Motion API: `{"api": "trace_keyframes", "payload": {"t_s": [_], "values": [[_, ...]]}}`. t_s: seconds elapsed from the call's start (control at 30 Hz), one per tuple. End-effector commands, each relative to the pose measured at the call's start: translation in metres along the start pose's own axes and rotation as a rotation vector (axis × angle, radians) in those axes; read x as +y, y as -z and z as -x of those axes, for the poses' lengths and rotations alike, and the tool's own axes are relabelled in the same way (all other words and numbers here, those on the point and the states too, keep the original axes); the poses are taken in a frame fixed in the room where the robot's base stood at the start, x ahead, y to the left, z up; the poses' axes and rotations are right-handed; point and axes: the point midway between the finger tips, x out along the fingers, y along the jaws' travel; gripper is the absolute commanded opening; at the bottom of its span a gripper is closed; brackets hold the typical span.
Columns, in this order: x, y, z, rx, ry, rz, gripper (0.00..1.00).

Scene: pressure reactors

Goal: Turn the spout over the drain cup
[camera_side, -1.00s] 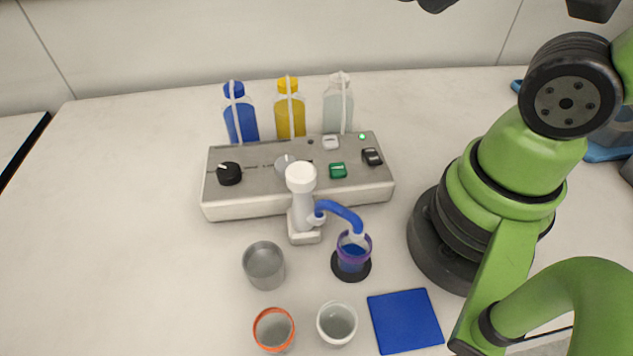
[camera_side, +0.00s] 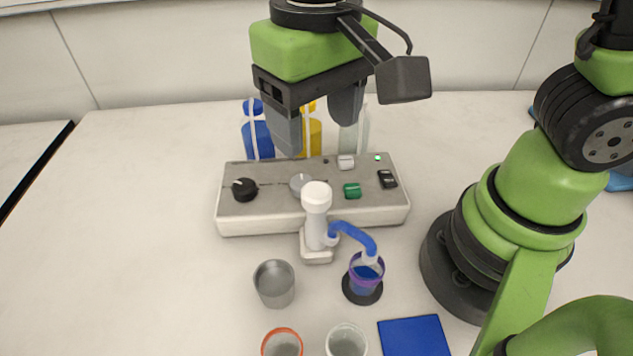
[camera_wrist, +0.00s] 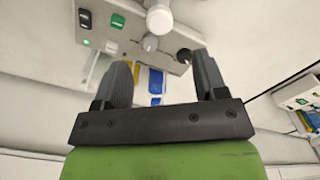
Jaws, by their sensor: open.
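The blue spout (camera_side: 355,235) bends out to the right from a white post (camera_side: 316,215) in front of the control box. Its tip hangs over a purple-rimmed cup (camera_side: 364,285) holding blue liquid, which stands on a black round pad. A plain grey metal cup (camera_side: 274,290) stands to the left, in front of the post; I cannot tell for certain which cup is the drain cup. My gripper (camera_side: 318,128) is open and empty, pointing down above the back of the box and in front of the bottles. In the wrist view, the open fingers (camera_wrist: 160,72) have nothing between them touching.
The control box (camera_side: 385,212) carries a black knob (camera_side: 244,189), a grey knob (camera_side: 301,183), a green switch (camera_side: 352,191) and other switches. Bottles, including a blue one (camera_side: 258,140), stand behind it. An orange-rimmed cup (camera_side: 282,343), a white cup (camera_side: 346,342) and a blue mat (camera_side: 414,338) lie in front. The left table is clear.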

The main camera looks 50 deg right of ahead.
Motion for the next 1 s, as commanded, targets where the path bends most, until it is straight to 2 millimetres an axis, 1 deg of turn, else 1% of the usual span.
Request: {"api": "trace_keyframes", "payload": {"t_s": [0.17, 0.4, 0.5, 0.6, 0.73, 1.0], "values": [[0.001, -0.001, -0.021, -0.006, -0.006, 0.001, 0.66], [0.001, -0.001, -0.065, -0.007, -0.006, 0.0, 0.66], [0.001, -0.001, -0.079, -0.006, -0.005, 0.0, 0.66], [0.001, -0.001, -0.09, -0.004, -0.003, 0.001, 0.66], [0.0, 0.0, -0.096, -0.002, -0.001, 0.0, 0.66], [0.0, 0.0, -0.097, 0.0, 0.0, 0.0, 0.66]]}}
